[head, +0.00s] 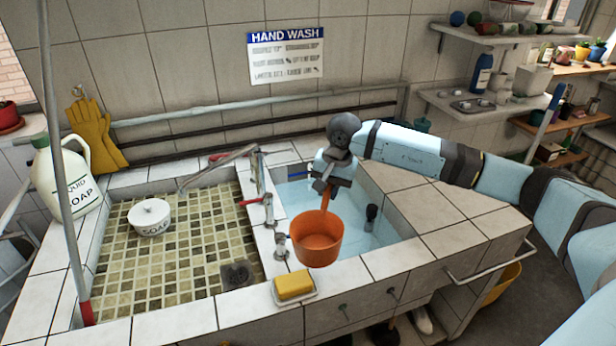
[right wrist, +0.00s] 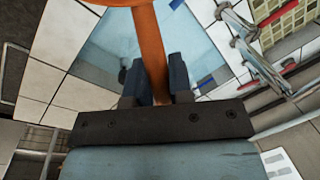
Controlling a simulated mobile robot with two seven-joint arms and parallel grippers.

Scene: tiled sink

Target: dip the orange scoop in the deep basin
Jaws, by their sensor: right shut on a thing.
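The orange scoop (head: 317,240) hangs in my right gripper (head: 330,186) in the head view, its cup low and its handle up. Its cup is over the front left part of the deep basin (head: 380,235), which holds pale blue water; I cannot tell how high above the rim it is. In the right wrist view the two dark fingers of my right gripper (right wrist: 156,92) are shut on the orange handle (right wrist: 150,50), and the cup is mostly cut off at the top. My left gripper is not in view.
A faucet (head: 262,190) and taps stand on the divider left of the basin. A yellow sponge (head: 295,284) lies on a dish at the front edge. A soap jug (head: 64,175) stands at far left.

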